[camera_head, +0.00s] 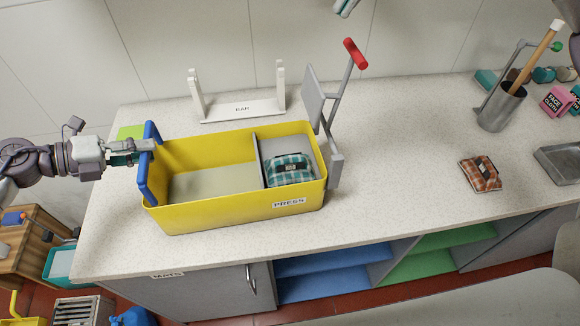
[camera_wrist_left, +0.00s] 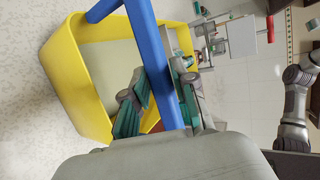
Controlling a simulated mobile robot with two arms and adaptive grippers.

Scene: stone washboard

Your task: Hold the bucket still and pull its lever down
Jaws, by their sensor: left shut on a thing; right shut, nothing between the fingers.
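The yellow bucket (camera_head: 235,212), labelled PRESS, sits on the pale counter with a blue handle (camera_head: 147,176) at its left end. My left gripper (camera_head: 146,147) is shut on the blue handle; its fingers lie on both sides of the handle in the left wrist view (camera_wrist_left: 160,102). The grey lever stands raised at the bucket's right end, leaning right, with a red grip (camera_head: 355,53) on top and a grey plate (camera_head: 313,96) beside it. A teal checked cloth (camera_head: 290,169) lies in the right compartment.
A white stand labelled BAR (camera_head: 240,109) is behind the bucket. An orange checked cloth (camera_head: 481,174), a metal cup with tools (camera_head: 500,108) and a grey tray (camera_head: 560,165) are to the right. The counter (camera_head: 400,165) between bucket and orange cloth is clear.

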